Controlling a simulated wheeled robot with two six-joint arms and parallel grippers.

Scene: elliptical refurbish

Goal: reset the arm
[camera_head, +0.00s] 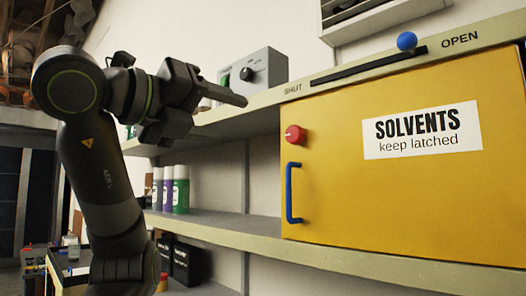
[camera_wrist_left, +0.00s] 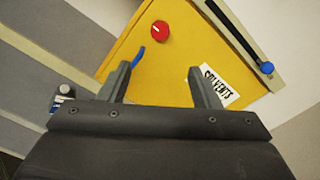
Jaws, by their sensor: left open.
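My left arm comes in from the left in the head view. Its gripper (camera_head: 208,110) is raised in front of the shelf, left of the yellow cabinet. In the left wrist view the two fingers of the left gripper (camera_wrist_left: 162,88) stand apart with nothing between them. The yellow cabinet (camera_head: 400,200) has a closed front with a red knob (camera_head: 295,135), a blue handle (camera_head: 292,193) and a white "SOLVENTS keep latched" label (camera_head: 422,130). The gripper does not touch the cabinet. My right gripper is not in view.
Above the cabinet, a slider with a blue ball (camera_head: 406,41) sits at the OPEN end of its slot. A grey box with a black dial (camera_head: 252,72) stands on the upper shelf. Several bottles (camera_head: 180,190) stand on the shelf below, behind my arm.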

